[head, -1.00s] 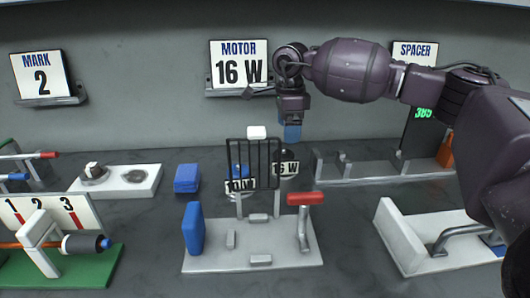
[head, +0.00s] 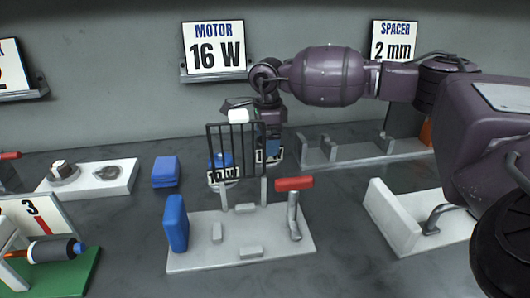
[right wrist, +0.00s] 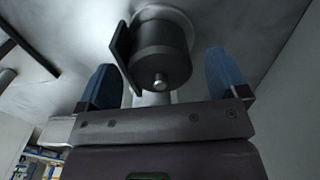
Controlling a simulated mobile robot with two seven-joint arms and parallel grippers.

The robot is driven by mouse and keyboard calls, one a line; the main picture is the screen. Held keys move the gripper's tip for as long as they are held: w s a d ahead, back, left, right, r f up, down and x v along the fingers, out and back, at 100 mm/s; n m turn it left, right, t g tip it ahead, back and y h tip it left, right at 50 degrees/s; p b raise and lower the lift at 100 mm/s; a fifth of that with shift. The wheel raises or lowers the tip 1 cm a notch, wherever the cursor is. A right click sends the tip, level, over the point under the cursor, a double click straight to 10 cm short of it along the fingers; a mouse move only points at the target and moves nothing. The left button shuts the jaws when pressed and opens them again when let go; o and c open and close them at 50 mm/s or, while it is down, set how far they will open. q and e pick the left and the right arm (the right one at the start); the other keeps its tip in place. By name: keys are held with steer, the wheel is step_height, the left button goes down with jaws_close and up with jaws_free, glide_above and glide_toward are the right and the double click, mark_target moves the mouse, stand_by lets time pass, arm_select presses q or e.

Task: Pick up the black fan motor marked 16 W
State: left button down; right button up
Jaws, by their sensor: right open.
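The black fan motor shows in the right wrist view (right wrist: 162,48) as a dark cylinder with a small metal shaft and a flat plate on its left side, on a pale round base. My right gripper (right wrist: 165,78) is open, with a blue fingertip on either side of the motor and visible gaps. In the head view my right gripper (head: 270,145) is low behind the black grille, at the motor whose label (head: 266,155) is partly covered. Another motor marked 10 W (head: 222,176), with a blue top, stands to its left, partly behind the grille. My left gripper is out of view.
The black grille (head: 237,150) stands on a pale fixture (head: 195,258) with a blue block and a red-handled lever (head: 294,185). A blue block (head: 166,171) lies to the left. A grey rack (head: 350,158) stands to the right. A MOTOR 16 W sign (head: 214,50) hangs behind.

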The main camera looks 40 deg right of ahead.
mark_target(273, 161)
step_height(273, 161, down, 3)
steer(key=shift+r, duration=0.2)
steer(key=c, duration=1.1)
